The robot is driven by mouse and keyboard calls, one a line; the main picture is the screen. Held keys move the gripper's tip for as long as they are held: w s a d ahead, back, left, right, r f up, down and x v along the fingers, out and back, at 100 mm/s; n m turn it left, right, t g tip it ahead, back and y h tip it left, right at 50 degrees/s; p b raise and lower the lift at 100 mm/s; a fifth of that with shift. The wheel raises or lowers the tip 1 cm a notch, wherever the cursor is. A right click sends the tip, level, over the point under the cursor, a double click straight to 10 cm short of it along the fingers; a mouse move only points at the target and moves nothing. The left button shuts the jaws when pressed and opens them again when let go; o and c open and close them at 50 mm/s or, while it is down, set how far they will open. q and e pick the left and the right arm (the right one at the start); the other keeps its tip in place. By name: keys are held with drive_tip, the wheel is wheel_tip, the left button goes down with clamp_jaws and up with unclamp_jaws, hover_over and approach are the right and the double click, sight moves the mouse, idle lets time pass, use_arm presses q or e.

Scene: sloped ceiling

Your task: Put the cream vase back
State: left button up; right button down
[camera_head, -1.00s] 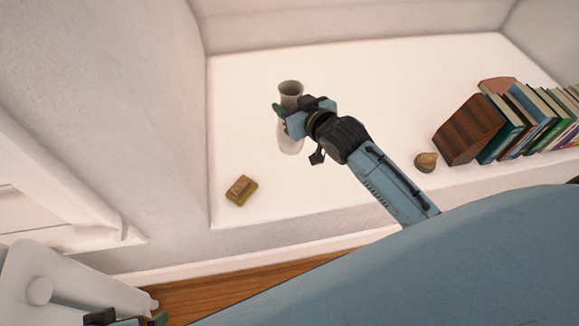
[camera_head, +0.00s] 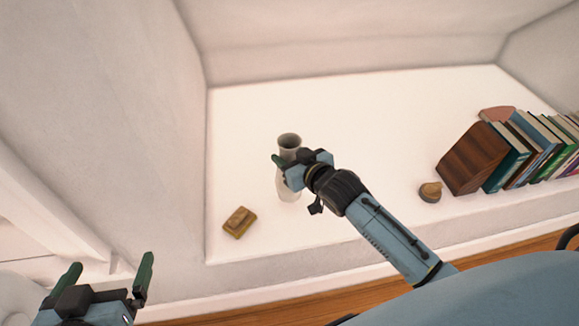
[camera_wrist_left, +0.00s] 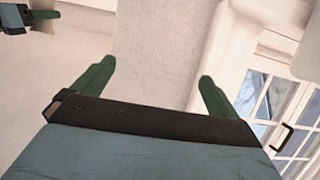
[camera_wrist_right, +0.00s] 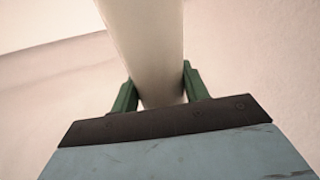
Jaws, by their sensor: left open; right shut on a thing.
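The cream vase (camera_head: 289,143) is upright over the white ledge (camera_head: 370,120), left of its middle. My right gripper (camera_head: 280,166) is shut on the vase around its middle. In the right wrist view the vase (camera_wrist_right: 147,45) stands between the two green fingers (camera_wrist_right: 158,92). I cannot tell whether its base touches the ledge; the gripper covers part of its body. My left gripper (camera_head: 108,280) is open and empty at the lower left, in front of the ledge. Its spread fingers (camera_wrist_left: 152,85) also show in the left wrist view.
A small yellow-brown box (camera_head: 239,222) lies on the ledge, left of the vase. A row of books (camera_head: 540,145) with a brown wooden block (camera_head: 472,158) stands at the right, beside a small round tan object (camera_head: 430,192). The ledge behind the vase is clear.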

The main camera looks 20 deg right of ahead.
use_arm(q)
wheel_tip(320, 180, up, 8)
drive_tip(key=w+d+t+h+b, duration=0.1)
drive_tip(key=d+t, duration=0.1)
drive_tip(key=t, duration=0.3)
drive_tip(key=shift+w+f+h+b, duration=0.2)
drive_tip(key=shift+f+h+b, duration=0.05)
drive_tip(key=shift+h+b, duration=0.15)
use_arm(e)
wheel_tip(320, 180, down, 3)
drive_tip(key=shift+f, duration=0.1)
drive_tip(key=shift+f, duration=0.1)
drive_tip(key=c, duration=0.7)
unclamp_jaws()
drive_tip(key=shift+f, duration=0.1)
